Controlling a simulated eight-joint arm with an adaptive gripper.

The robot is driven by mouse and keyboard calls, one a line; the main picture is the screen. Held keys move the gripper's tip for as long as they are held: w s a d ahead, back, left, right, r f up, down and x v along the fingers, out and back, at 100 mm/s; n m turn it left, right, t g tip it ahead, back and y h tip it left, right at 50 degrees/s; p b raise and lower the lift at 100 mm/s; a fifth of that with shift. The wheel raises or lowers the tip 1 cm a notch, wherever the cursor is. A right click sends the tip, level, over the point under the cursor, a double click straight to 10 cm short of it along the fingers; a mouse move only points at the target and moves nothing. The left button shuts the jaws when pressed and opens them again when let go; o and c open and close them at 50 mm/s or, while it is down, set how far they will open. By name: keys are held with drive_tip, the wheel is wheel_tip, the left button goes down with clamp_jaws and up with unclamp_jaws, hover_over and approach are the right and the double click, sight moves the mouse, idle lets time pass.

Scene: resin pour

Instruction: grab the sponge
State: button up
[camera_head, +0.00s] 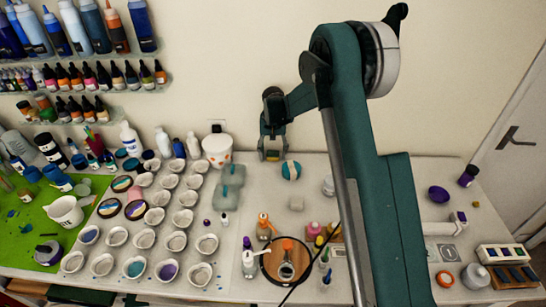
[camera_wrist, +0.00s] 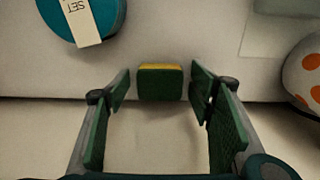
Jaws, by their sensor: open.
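The sponge (camera_wrist: 160,84) is a small block with a yellow strip and a dark green face. In the wrist view it lies ahead of my gripper (camera_wrist: 159,88), between the lines of the two fingers, with bare gaps on both sides. My gripper is open, its green pads spread apart, and nothing is held. In the head view my gripper (camera_head: 271,152) hangs low at the back of the table, near the wall. The sponge is too small and too close to the fingers there to make out clearly.
A teal round container (camera_head: 291,170) with a white label is close beside my gripper; it also shows in the wrist view (camera_wrist: 76,18). A white pot with orange dots (camera_head: 217,148) stands to the left. Several cups (camera_head: 180,218) and bottles fill the table's left and front.

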sight(273, 154)
drive_tip(key=shift+c, duration=0.5)
drive_tip(key=c, duration=0.6)
drive_tip(key=shift+c, duration=0.2)
drive_tip(key=shift+s+r, duration=0.1)
drive_tip(key=shift+r, duration=0.05)
drive_tip(key=shift+s+r, duration=0.1)
drive_tip(key=shift+r, duration=0.4)
wheel_tip(273, 154, up, 6)
drive_tip(key=shift+s+f, duration=0.1)
drive_tip(key=shift+s, duration=0.05)
drive_tip(key=s+b, duration=0.1)
drive_tip(key=s, duration=1.8)
drive_tip(key=shift+s, duration=0.15)
